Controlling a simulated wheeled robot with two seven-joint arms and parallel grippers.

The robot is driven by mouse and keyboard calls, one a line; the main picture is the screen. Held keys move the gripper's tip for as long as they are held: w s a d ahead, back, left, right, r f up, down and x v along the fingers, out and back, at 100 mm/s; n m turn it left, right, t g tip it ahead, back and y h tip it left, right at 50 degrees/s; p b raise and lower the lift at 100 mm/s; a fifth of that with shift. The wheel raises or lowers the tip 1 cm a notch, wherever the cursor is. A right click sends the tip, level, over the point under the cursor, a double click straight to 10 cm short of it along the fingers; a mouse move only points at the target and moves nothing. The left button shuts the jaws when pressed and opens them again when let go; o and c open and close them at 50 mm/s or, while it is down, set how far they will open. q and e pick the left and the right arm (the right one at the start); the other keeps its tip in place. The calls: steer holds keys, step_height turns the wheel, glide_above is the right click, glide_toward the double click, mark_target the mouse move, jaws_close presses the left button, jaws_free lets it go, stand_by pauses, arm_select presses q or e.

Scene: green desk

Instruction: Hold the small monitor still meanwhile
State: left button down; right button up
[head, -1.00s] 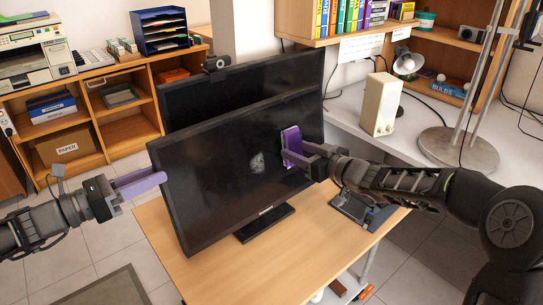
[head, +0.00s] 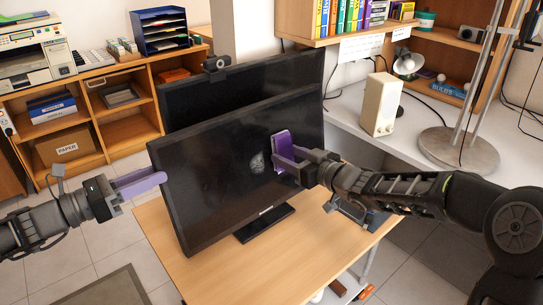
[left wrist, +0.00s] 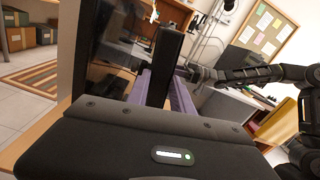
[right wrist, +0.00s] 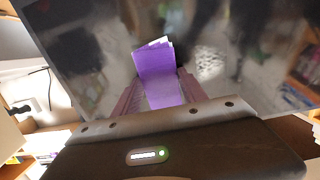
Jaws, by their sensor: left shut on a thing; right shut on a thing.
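The small monitor (head: 222,190), with a dark screen, stands upright on the wooden desk (head: 305,250) in front of a larger monitor (head: 245,86). My left gripper (head: 154,181) is shut on its left edge; the edge also shows between the fingers in the left wrist view (left wrist: 165,65). My right gripper (head: 283,160) is shut on a folded purple cloth (head: 279,146), close against the screen; I cannot tell if they touch. The cloth shows between the fingers in the right wrist view (right wrist: 160,76). A pale smudge (head: 257,163) is on the screen left of the cloth.
A webcam (head: 215,63) sits on top of the rear monitor. A white speaker (head: 380,104) and a lamp (head: 408,64) stand on the white counter to the right. The desk's front part is clear. Shelves with a printer (head: 33,54) stand at the back left.

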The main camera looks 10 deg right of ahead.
mark_target(249, 167)
steer(key=shift+s+a, duration=0.45)
steer(key=shift+a, duration=0.4)
steer(key=shift+s+a, duration=0.45)
steer(key=shift+a, duration=0.35)
steer(key=shift+a, duration=0.1)
steer(key=shift+s+a, duration=1.05)
steer(key=shift+a, duration=0.3)
steer(key=shift+s+a, duration=0.95)
steer(key=shift+a, duration=0.25)
